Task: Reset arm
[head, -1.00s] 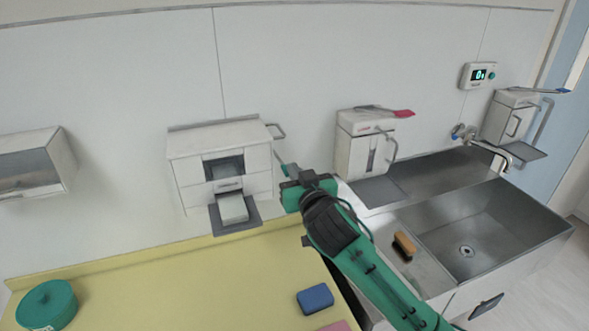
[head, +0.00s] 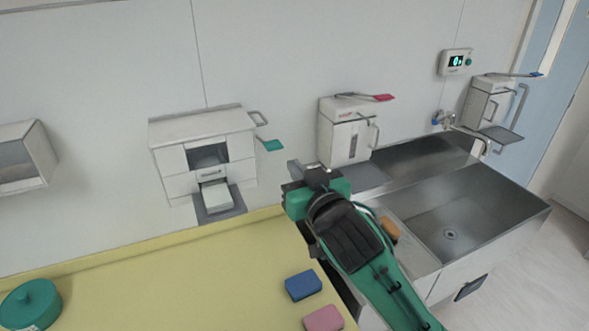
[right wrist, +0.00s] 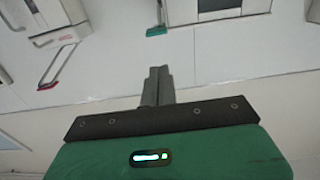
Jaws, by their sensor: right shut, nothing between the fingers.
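My right gripper (head: 310,172) is in the middle of the head view, at the end of my green and black right arm. Its grey fingers are together with nothing between them, as the right wrist view (right wrist: 157,86) also shows. It is in front of the wall, between the wall dispenser with the green lever (head: 270,145) and the dispenser with the red lever (head: 370,97), and appears apart from both. My left gripper is not in view.
A yellow counter (head: 170,270) bears a blue sponge (head: 303,286), a pink sponge (head: 324,318) and a teal round container (head: 30,304). A steel sink (head: 470,225) with a tap (head: 465,128) and a brush (head: 389,230) lies right. Another dispenser (head: 487,103) hangs at far right.

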